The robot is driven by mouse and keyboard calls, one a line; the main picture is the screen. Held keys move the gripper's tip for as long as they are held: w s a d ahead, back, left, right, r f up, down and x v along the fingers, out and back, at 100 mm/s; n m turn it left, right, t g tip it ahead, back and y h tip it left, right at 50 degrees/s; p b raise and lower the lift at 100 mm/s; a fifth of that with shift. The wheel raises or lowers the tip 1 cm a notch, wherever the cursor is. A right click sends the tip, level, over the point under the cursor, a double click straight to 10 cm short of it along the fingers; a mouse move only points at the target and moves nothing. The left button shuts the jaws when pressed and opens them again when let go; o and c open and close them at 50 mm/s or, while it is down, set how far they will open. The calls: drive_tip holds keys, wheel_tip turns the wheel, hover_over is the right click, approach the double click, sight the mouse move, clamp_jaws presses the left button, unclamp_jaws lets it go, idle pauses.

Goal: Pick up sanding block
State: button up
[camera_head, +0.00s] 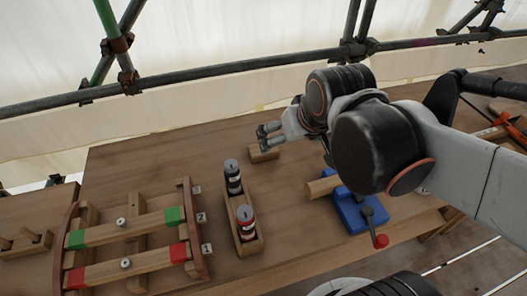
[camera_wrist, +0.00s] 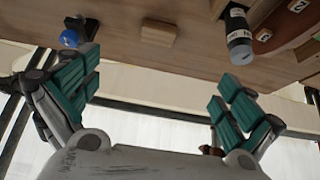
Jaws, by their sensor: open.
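The sanding block appears to be the small light-wood block (camera_head: 264,154) on the workbench, near the middle of the head view. It also shows in the wrist view (camera_wrist: 158,34), beyond the fingertips at the top centre. My gripper (camera_head: 265,137) is open, and its fingers show just above and behind the block in the head view. In the wrist view my gripper (camera_wrist: 160,88) has its two teal-padded fingers spread wide, with nothing between them. The block looks apart from the fingers. How high they are above the bench is hard to tell.
A wooden tray (camera_head: 258,246) with two capped bottles stands left of the block. A blue vise (camera_head: 348,212) holding a wooden piece is to the right, under my arm. A numbered wooden rack (camera_head: 196,233) lies at left. Scaffold rails (camera_head: 220,69) run behind the workbench (camera_head: 150,160).

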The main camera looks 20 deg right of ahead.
drive_tip(key=w+f+g, duration=0.1)
drive_tip(key=w+f, duration=0.4)
drive_tip(key=w, duration=0.4)
drive_tip(key=g, duration=0.1)
hover_over(256, 156)
drive_tip(key=s+d, duration=0.2)
drive_tip(key=d, duration=0.2)
wheel_tip(256, 156, down, 7)
drive_tip(key=b+x, duration=0.2)
drive_tip(key=x, duration=0.7)
drive_tip(key=shift+s+f, duration=0.1)
drive_tip(key=shift+s, duration=0.05)
drive_tip(key=shift+a+b+x, duration=0.2)
drive_tip(key=shift+b+x, duration=1.3)
drive_tip(key=shift+x, duration=1.2)
drive_tip(key=shift+s, duration=0.25)
drive_tip(key=c, duration=1.2)
drive_tip(key=shift+o, duration=0.2)
